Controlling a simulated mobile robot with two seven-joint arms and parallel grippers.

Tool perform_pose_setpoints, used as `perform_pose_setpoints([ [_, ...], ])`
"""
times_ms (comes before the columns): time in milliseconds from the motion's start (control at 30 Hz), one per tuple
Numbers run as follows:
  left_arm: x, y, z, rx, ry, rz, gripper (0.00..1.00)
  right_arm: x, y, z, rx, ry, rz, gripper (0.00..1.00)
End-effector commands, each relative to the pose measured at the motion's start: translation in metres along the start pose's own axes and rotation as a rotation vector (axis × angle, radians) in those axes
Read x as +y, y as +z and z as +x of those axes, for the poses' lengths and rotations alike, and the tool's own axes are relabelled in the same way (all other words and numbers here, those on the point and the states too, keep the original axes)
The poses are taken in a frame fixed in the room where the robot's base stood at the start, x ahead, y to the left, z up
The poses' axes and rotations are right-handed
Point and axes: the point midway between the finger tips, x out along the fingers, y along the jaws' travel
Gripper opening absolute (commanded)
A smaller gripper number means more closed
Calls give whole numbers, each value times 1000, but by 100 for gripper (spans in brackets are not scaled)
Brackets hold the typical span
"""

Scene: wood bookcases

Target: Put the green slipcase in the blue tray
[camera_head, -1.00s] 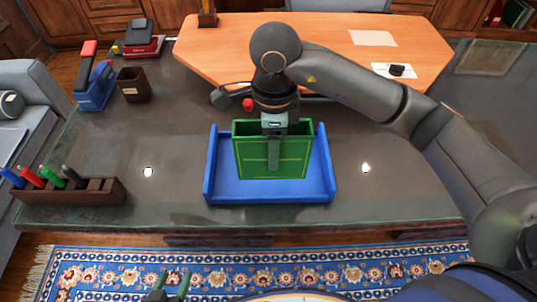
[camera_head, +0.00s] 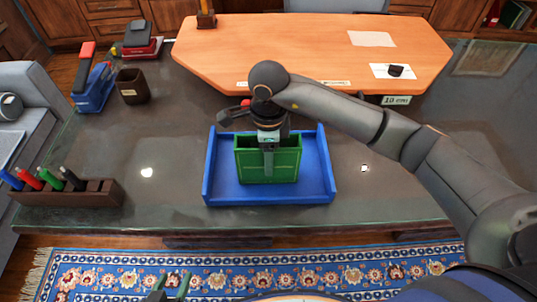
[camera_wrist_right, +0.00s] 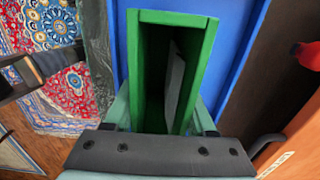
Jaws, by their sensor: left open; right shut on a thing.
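The green slipcase (camera_head: 283,164) stands upright over the middle of the blue tray (camera_head: 222,190). Its lower edge looks to be at the tray floor; I cannot tell whether it touches. My right gripper (camera_head: 269,160) is shut on the upper part of the slipcase from above, one finger on its near face. In the right wrist view the open-topped slipcase (camera_wrist_right: 160,60) sits between the fingers, with something pale inside it, and the blue tray (camera_wrist_right: 247,40) is behind. My left gripper (camera_head: 172,287) is open and empty at the bottom edge, over the rug.
A pen rack (camera_head: 68,192) with several markers stands at the left of the grey table. A brown cup (camera_head: 133,86), a blue stapler-like tool (camera_head: 94,85) and a red-black item (camera_head: 141,40) stand behind it. An orange desk (camera_head: 310,45) is beyond.

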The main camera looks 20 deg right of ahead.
Motion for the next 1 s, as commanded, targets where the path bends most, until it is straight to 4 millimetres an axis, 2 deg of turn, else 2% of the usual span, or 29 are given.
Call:
perform_pose_setpoints([
  [67, 0, 4, 3, -4, 0, 0, 65, 0, 0, 4, 0, -1, 0, 0],
  [100, 0, 3, 2, -7, 1, 0, 65, 0, 0, 3, 0, -1, 1, 59],
  [333, 0, 2, 2, -6, 2, 1, 65, 0, 0, 2, 0, 0, 1, 85],
  [567, 2, 0, 2, 0, 5, 2, 65, 0, 0, 2, 0, 0, 1, 86],
  [733, 1, -5, -1, 10, 4, 3, 65, -1, 0, -7, -2, -2, 0, 86],
  [867, 1, -6, -1, 13, 3, 3, 65, -1, 0, -32, -2, -6, -1, 86],
  [1000, 0, -5, -1, 10, 1, 3, 65, -1, 0, -64, -2, -6, -1, 86],
])
